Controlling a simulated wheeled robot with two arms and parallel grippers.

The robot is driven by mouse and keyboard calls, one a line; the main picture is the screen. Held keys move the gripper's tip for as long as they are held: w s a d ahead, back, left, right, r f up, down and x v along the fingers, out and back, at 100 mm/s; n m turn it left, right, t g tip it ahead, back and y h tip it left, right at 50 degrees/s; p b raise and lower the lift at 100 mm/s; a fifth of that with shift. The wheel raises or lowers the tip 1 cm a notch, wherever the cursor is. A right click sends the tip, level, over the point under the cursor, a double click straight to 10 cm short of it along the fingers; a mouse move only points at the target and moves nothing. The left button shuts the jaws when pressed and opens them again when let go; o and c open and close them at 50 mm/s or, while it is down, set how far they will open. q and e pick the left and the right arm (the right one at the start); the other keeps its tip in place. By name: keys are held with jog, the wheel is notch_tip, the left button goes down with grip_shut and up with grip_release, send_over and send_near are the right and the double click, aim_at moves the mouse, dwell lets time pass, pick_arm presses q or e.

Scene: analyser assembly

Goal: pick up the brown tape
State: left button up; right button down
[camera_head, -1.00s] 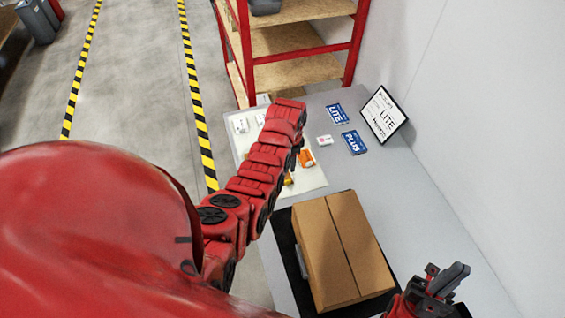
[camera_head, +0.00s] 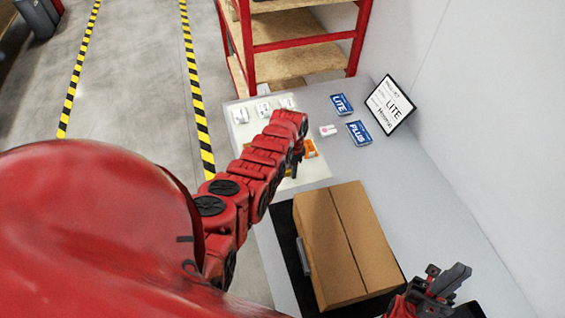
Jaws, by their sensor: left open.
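I cannot make out a brown tape for certain. A cardboard box (camera_head: 345,245) lies closed on a black mat (camera_head: 288,240); a seam runs along its top. My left arm reaches over the pale mat (camera_head: 312,176). My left gripper (camera_head: 297,161) is open at the arm's far end, beside an orange item (camera_head: 310,149); the arm hides much of the gripper and of what lies under it. My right gripper (camera_head: 440,282) is at the lower right, apart from the box; its jaw gap is unclear.
Several small white items (camera_head: 264,110) lie on the pale mat. A LITE card (camera_head: 341,104), a PLUS card (camera_head: 359,133), a small white box (camera_head: 328,130) and a framed sign (camera_head: 390,105) are on the grey table (camera_head: 420,200). A red shelf (camera_head: 300,43) stands behind; a wall bounds the right.

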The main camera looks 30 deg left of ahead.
pick_arm(q)
jog(key=shift+f, duration=0.2)
jog(key=shift+c, duration=0.3)
grip_shut()
jog(key=shift+r, duration=0.1)
